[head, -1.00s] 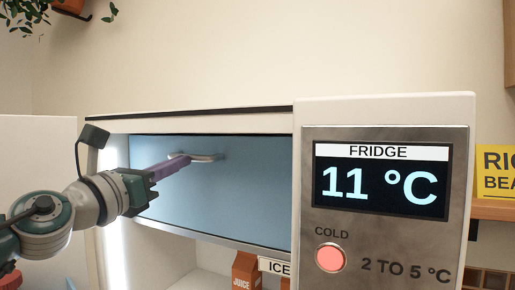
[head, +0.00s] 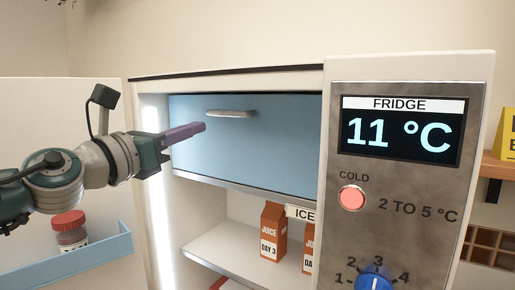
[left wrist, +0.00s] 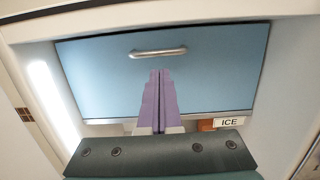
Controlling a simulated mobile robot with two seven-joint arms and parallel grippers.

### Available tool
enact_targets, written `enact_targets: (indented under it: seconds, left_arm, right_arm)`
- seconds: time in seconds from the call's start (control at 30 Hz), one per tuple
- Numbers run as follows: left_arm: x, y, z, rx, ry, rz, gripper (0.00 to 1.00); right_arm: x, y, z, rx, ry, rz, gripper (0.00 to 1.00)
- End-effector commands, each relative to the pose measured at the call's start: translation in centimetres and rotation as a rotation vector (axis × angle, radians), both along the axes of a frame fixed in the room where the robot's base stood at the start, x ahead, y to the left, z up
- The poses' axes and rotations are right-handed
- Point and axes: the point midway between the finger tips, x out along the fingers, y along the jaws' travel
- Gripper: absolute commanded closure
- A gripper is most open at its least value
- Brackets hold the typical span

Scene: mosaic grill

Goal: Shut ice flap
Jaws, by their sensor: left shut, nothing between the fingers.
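The ice flap (head: 260,150) is a blue panel with a silver bar handle (head: 232,113) near its top edge, set in the upper part of the fridge. It looks closed, hanging across its compartment. It also shows in the left wrist view (left wrist: 100,75), with the handle (left wrist: 158,52) above my fingertips. My left gripper (head: 203,127) has purple fingers shut with nothing between them. It points at the flap, left of and slightly below the handle and apart from it. Whether the fingertips touch the panel I cannot tell. My right gripper is not in view.
The fridge control panel (head: 410,170) stands right of the flap and reads 11 °C. Below the flap are an ICE label (head: 303,213) and juice cartons (head: 272,232) on a shelf. The open fridge door at left holds a red-lidded jar (head: 70,232) in a blue bin (head: 100,258).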

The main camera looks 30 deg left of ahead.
Motion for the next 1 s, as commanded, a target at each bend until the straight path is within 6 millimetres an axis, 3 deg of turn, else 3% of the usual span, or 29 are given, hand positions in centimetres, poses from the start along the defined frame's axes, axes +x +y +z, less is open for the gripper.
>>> enact_targets:
  seconds: [0.2, 0.4, 0.77, 0.87, 0.97, 1.0]
  left_arm:
    - [-3.8, 0.2, -0.9, 0.002, 0.002, -0.001, 1.00]
    - [-6.2, 0.4, -1.2, -0.001, 0.001, 0.001, 1.00]
    - [-7.5, 0.5, -1.1, -0.015, -0.004, 0.003, 1.00]
    - [-8.1, 0.7, -1.4, -0.185, -0.018, 0.036, 1.00]
    - [-9.7, 1.7, -3.1, -0.616, -0.042, 0.144, 1.00]
    - [-10.8, 2.3, -4.7, -0.853, -0.047, 0.220, 1.00]
  right_arm:
    - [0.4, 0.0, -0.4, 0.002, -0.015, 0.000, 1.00]
    - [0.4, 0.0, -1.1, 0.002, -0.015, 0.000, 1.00]
    - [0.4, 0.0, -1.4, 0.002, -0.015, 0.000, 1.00]
    - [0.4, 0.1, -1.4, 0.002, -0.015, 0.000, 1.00]
    - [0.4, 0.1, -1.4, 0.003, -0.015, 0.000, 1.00]
    - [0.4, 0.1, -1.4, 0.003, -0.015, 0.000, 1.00]
